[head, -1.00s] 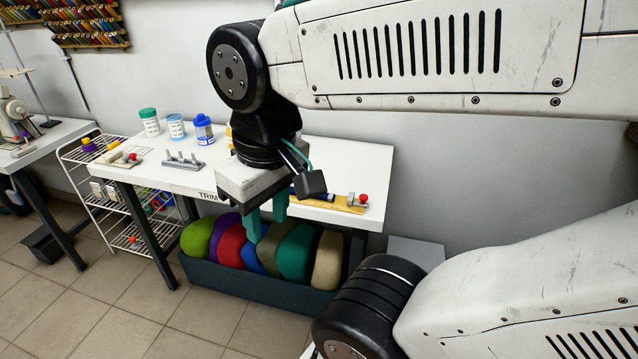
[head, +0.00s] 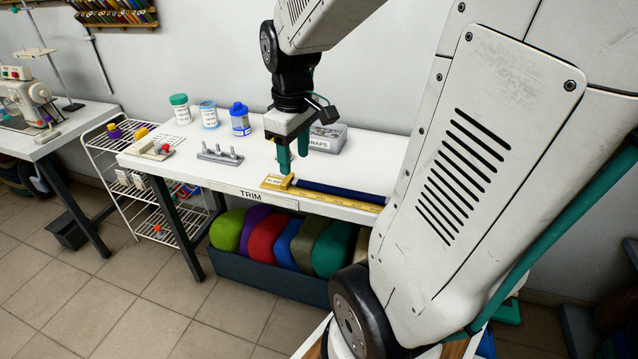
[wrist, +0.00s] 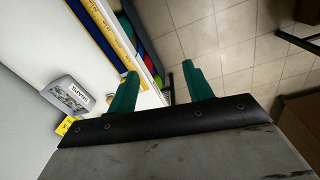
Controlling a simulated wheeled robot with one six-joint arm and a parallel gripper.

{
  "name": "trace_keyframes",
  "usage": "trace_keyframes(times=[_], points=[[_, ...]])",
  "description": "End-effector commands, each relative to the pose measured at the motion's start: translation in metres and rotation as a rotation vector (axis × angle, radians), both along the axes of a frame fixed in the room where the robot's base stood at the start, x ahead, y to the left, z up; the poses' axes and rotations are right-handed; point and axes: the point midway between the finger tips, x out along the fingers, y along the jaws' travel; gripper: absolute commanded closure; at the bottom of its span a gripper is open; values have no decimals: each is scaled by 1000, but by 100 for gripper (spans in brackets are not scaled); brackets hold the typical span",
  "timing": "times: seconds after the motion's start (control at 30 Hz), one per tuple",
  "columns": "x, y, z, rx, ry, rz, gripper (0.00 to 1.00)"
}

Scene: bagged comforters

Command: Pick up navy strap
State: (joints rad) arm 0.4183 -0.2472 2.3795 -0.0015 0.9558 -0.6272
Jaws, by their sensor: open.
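The navy strap (head: 345,190) lies flat along the right part of the white table, just behind a yellow ruler (head: 335,197). Its right end is hidden behind my arm. In the wrist view the strap (wrist: 93,35) runs down from the top, beside the ruler (wrist: 113,32). My gripper (head: 294,162) is open and empty, fingers down, above the table near the strap's left end and apart from it. In the wrist view the fingers (wrist: 160,72) have nothing between them; floor shows beyond them.
Jars (head: 240,119) and a grey pegged rack (head: 219,155) stand farther left on the table (head: 215,178). A dark bin (head: 265,277) of coloured rolls is under its front edge.

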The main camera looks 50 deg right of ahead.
Motion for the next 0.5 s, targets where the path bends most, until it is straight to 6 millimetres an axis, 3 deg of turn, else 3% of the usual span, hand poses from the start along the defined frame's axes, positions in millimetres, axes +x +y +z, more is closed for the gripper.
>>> trace_keyframes(times=[0.03, 0.2, 0.33, 0.5], points=[[7, -27, -16, 6, 19, 10, 49], [18, -104, -64, 13, 41, 97, 49], [15, -144, -93, 17, 48, 144, 49], [11, -167, -113, 19, 51, 177, 49]])
